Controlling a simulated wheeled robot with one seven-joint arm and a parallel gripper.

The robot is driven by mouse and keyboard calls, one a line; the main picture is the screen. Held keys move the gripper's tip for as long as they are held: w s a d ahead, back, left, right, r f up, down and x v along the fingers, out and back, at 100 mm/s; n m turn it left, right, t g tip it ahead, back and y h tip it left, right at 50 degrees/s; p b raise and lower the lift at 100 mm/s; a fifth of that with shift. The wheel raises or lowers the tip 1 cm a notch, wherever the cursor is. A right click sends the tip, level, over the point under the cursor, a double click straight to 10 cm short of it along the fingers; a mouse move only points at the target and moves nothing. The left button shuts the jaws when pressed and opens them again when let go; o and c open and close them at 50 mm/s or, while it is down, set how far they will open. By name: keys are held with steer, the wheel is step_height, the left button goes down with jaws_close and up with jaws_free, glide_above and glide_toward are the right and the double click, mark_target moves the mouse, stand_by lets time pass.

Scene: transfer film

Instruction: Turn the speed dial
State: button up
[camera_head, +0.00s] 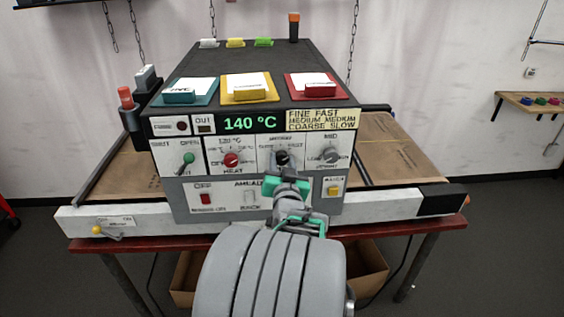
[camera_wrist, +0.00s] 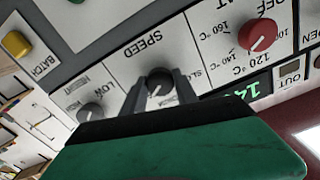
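The speed dial (camera_head: 281,157) is a small black knob on the white front panel of the grey machine, right of the red heat knob. In the wrist view the dial (camera_wrist: 158,82) sits between my two grey fingers, under the printed word SPEED. My gripper (camera_head: 286,170) is right at the dial, from below in the head view. In the wrist view my gripper (camera_wrist: 160,84) has its fingers apart, one on each side of the dial. I cannot tell whether they touch it. The dial's exact pointer direction is unclear.
The red heat knob (camera_head: 231,160) and a grey knob (camera_head: 330,156) flank the dial. A yellow button (camera_head: 333,190) and red switch (camera_head: 205,199) are below. The display (camera_head: 248,124) above reads 140 °C.

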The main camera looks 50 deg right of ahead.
jaws_close()
steer(key=shift+f+n+b, duration=0.15)
steer(key=shift+n+b, duration=0.15)
steer(key=shift+b, duration=0.55)
steer(key=n+b, duration=0.1)
steer(key=b, duration=0.1)
steer(key=n+b, duration=0.1)
steer(key=b, duration=0.2)
steer(key=shift+f+n+b, duration=0.3)
steer(key=shift+b, duration=0.05)
steer(key=n+b, duration=0.2)
steer(key=b, duration=0.3)
steer(key=shift+f+n+b, duration=0.1)
steer(key=shift+n+b, duration=0.25)
steer(key=shift+n, duration=0.05)
steer(key=n+b, duration=0.3)
steer(key=b, duration=0.3)
steer(key=shift+b, duration=0.3)
steer(key=n+b, duration=0.1)
steer(key=b, duration=0.1)
steer(key=r+n+b, duration=0.1)
steer(key=n+b, duration=0.1)
